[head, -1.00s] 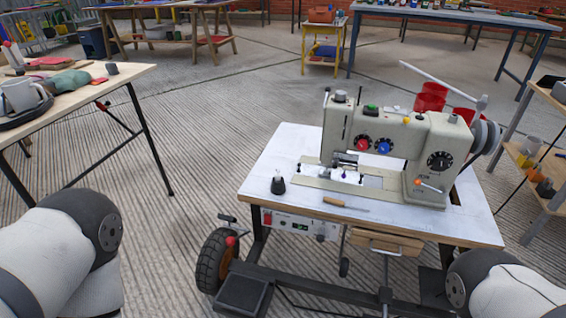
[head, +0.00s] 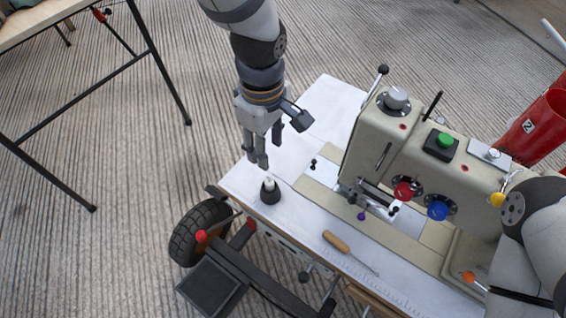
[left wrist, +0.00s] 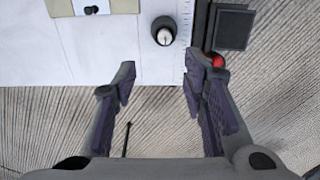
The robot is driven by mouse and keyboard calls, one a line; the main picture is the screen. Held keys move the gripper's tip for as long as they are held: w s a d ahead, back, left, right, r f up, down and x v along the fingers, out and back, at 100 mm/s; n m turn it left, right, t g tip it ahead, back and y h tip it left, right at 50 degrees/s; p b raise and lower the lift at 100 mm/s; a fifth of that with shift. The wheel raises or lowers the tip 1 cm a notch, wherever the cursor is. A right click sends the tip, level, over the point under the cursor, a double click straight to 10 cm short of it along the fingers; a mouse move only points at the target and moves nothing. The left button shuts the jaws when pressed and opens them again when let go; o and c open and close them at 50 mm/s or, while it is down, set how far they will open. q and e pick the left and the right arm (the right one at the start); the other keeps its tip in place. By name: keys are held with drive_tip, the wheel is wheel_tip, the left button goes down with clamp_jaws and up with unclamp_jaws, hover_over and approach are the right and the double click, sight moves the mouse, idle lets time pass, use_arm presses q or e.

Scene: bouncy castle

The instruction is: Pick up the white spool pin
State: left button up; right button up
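The white spool pin (head: 269,184) stands in a small black cone-shaped base (head: 270,195) near the left corner of the white sewing table (head: 240,182). In the left wrist view the white pin (left wrist: 164,36) shows from above inside its round dark base, just beyond and between the fingertips. My left gripper (head: 266,150) hangs above and slightly behind the pin, pointing down. Its fingers (left wrist: 160,78) are spread with nothing between them, and they look apart from the pin. My right arm comes in at the right edge; its gripper is not visible.
A beige sewing machine (head: 415,145) with coloured knobs stands right of the pin. A wooden-handled awl (head: 337,242) lies on the table in front of it. A red bin (head: 540,125) is at the far right. The tabletop around the pin is clear.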

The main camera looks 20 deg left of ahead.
sight(269, 182)
use_arm(q)
drive_tip(key=f, duration=0.3)
drive_tip(key=f+b, duration=0.1)
drive_tip(key=f, duration=0.3)
drive_tip(key=s+f+b, duration=0.1)
drive_tip(key=f, duration=0.3)
drive_tip(key=shift+f, duration=0.4)
drive_tip(key=shift+w, duration=0.1)
clamp_jaws()
use_arm(e)
drive_tip(key=x, duration=0.2)
drive_tip(key=shift+s+a+f, duration=0.1)
drive_tip(key=shift+s+f, duration=0.1)
